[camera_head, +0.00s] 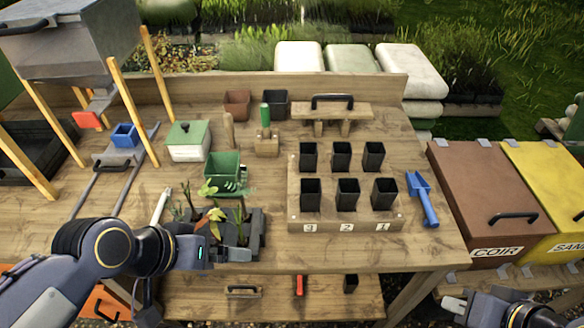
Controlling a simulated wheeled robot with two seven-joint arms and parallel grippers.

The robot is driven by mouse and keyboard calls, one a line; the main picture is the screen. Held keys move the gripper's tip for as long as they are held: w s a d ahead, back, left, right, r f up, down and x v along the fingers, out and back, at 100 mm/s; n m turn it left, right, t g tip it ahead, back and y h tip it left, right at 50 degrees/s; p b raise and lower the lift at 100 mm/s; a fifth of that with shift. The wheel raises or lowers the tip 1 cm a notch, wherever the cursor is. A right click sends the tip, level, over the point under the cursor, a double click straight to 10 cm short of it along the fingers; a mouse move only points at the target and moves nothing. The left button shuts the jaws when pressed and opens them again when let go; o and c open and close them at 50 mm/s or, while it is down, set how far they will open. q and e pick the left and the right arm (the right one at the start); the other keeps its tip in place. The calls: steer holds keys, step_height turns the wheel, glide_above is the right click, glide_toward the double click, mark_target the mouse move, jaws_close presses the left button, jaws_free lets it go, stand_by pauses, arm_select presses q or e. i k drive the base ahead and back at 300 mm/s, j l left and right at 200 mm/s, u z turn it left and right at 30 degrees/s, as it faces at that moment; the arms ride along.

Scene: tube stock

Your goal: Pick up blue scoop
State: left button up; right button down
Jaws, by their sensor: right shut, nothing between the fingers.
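The blue scoop (423,200) lies on the wooden bench at its right side, just right of the pot rack. Its wide end points away from me and its handle points toward me. My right gripper (454,304) is at the bottom right, in front of the bench and apart from the scoop; it is shut and empty. My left gripper (238,254) is near the front edge of the bench by the seedling tray, far left of the scoop. Its fingers do not show clearly enough to tell their opening.
A wooden rack (296,212) with several black pots stands left of the scoop. A brown COIR bin (478,180) and a yellow bin (545,185) stand right of the bench. A seedling tray (258,235) is by my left gripper. Bare bench lies in front of the scoop.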

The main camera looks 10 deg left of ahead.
mark_target(417, 185)
steer(key=z, duration=1.15)
steer(key=i+l+u, duration=0.35)
steer(key=l, duration=0.25)
steer(key=i+l+u, duration=0.15)
steer(key=i+l, duration=0.15)
steer(key=i+l+u, duration=0.2)
steer(key=l, duration=0.2)
steer(key=i+l+u, duration=0.15)
steer(key=l, duration=0.25)
steer(key=i+l+u, duration=0.15)
steer(key=l, duration=0.25)
steer(key=k, duration=0.05)
